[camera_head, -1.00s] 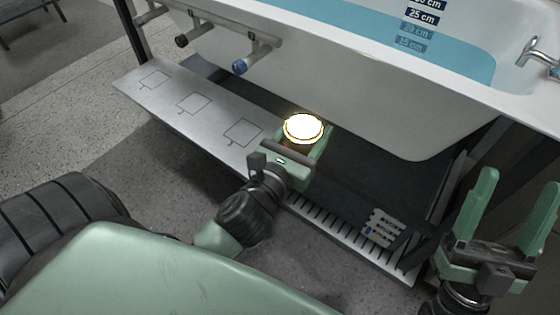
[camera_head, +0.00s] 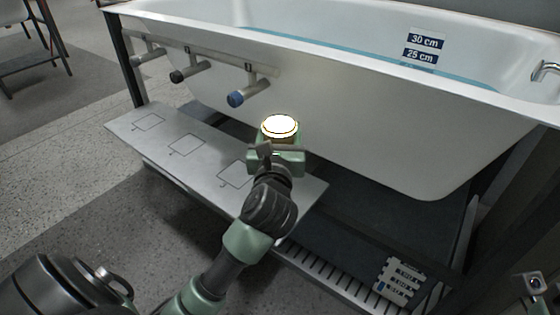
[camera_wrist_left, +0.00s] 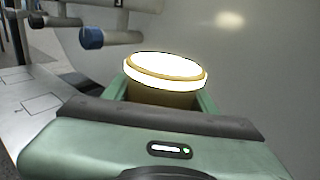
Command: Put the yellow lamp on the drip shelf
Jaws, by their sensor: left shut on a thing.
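The yellow lamp (camera_head: 280,127) is a short round body with a glowing white top. It is upright between the green fingers of my left gripper (camera_head: 279,148), which is shut on it. In the left wrist view the lamp (camera_wrist_left: 165,72) shows above the gripper body, its lower part hidden. In the head view the lamp is in front of the tub wall, above the right part of a pale metal shelf (camera_head: 205,160) with outlined squares. I cannot tell its height above it. A slotted strip (camera_head: 318,272) lies lower right. My right gripper's fingers are not in view.
The white bathtub (camera_head: 400,150) overhangs the shelf. Several pipe stubs, one with a blue end (camera_head: 236,99), stick out left of the lamp. The outlined squares on the shelf are bare.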

